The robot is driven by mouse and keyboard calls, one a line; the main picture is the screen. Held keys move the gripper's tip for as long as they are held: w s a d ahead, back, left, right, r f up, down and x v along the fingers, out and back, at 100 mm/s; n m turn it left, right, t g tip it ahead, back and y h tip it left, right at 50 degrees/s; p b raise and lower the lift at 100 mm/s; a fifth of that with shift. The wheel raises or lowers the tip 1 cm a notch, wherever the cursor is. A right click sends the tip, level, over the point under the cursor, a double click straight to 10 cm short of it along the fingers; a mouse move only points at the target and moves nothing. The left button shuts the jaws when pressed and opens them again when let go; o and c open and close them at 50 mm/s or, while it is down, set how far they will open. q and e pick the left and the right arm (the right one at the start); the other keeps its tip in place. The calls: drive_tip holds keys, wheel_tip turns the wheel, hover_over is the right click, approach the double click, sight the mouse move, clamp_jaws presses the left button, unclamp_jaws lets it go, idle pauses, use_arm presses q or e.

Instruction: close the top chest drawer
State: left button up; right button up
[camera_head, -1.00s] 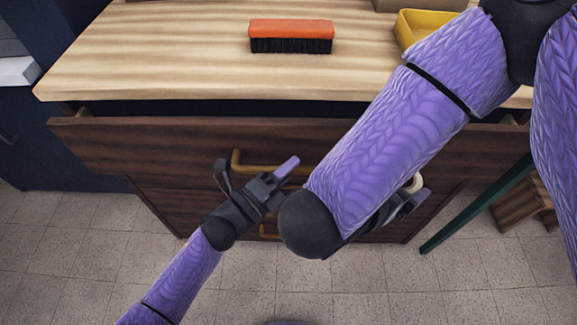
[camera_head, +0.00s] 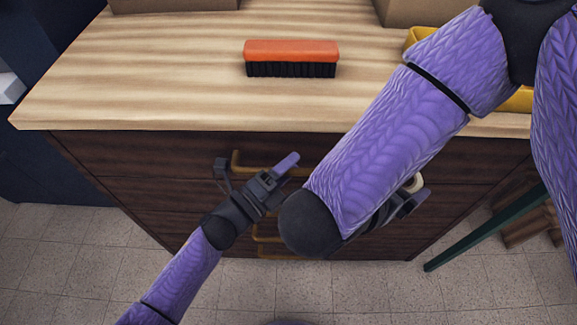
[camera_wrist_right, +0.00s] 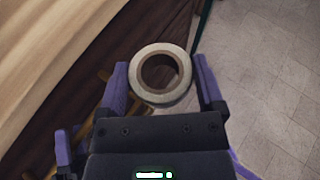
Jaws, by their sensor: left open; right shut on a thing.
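The dark wooden chest stands in front of me, and its top drawer (camera_head: 120,152) now sits flush under the pale striped top in the head view. The top drawer's brass handle (camera_head: 238,163) is partly hidden by my left gripper (camera_head: 256,172), which is open at the handle; I cannot tell whether it touches it. My right gripper (camera_wrist_right: 160,85) is shut on a pale ring-shaped roll, like tape (camera_wrist_right: 160,76), in the right wrist view. In the head view, my right arm covers much of that gripper and the right part of the drawer front.
An orange brush with black bristles (camera_head: 291,58) lies on the chest top (camera_head: 150,75). A yellow tray (camera_head: 519,100) is partly behind my right arm. Boxes (camera_head: 175,4) stand at the back. A dark green leg (camera_head: 485,228) slants at the right. Tiled floor is clear in front.

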use_arm(q)
drive_tip(key=shift+s, duration=0.1)
use_arm(e)
wheel_tip(320, 180, up, 2)
drive_tip(key=shift+s+r+p, duration=0.15)
drive_tip(key=shift+p, duration=0.75)
use_arm(q)
drive_tip(key=v, duration=1.2)
